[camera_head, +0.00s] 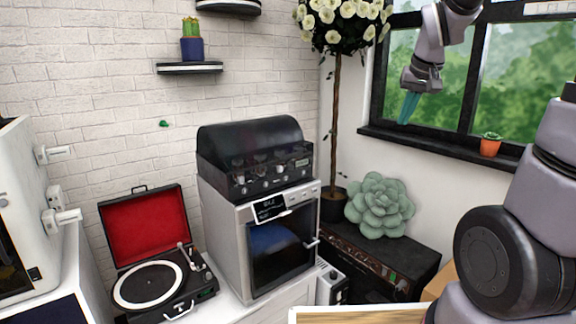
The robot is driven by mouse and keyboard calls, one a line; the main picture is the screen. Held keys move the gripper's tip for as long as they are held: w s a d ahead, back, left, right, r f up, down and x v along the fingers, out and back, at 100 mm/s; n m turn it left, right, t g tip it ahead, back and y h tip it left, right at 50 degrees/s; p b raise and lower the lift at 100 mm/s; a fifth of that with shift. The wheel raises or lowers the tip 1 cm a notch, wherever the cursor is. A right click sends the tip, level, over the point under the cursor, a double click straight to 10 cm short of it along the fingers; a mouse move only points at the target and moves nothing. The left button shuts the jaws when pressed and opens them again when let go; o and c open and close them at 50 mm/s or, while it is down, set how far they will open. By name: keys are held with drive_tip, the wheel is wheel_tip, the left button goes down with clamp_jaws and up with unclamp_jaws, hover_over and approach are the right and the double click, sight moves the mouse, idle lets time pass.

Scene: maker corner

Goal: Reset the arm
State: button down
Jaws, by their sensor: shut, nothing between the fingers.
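My gripper (408,106) hangs at the upper right in the head view, in front of the window. It points downward with teal fingers close together, shut and empty. It is raised well above the counter and touches nothing that I can see. A large grey part of my arm (510,255) fills the right edge of the view. The links between it and the gripper are partly out of frame.
A turntable (150,285) with an open red lid and a white oven (225,250) under a black appliance (255,160) stand on the left counter. A flowering tree (336,120), a succulent (380,205) and a small pot (490,147) on the sill stand near the window.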

drive_tip(key=s+a+r+y, duration=0.1)
drive_tip(key=s+a+r, duration=0.1)
drive_tip(key=s, duration=0.7)
drive_tip(key=s+a+r+m+t, duration=0.1)
drive_tip(key=s+a+r, duration=0.1)
drive_tip(key=s, duration=0.7)
drive_tip(key=shift+a+r+m+t+y, duration=0.3)
drive_tip(key=shift+a+y, duration=0.1)
drive_tip(key=shift+a, duration=0.15)
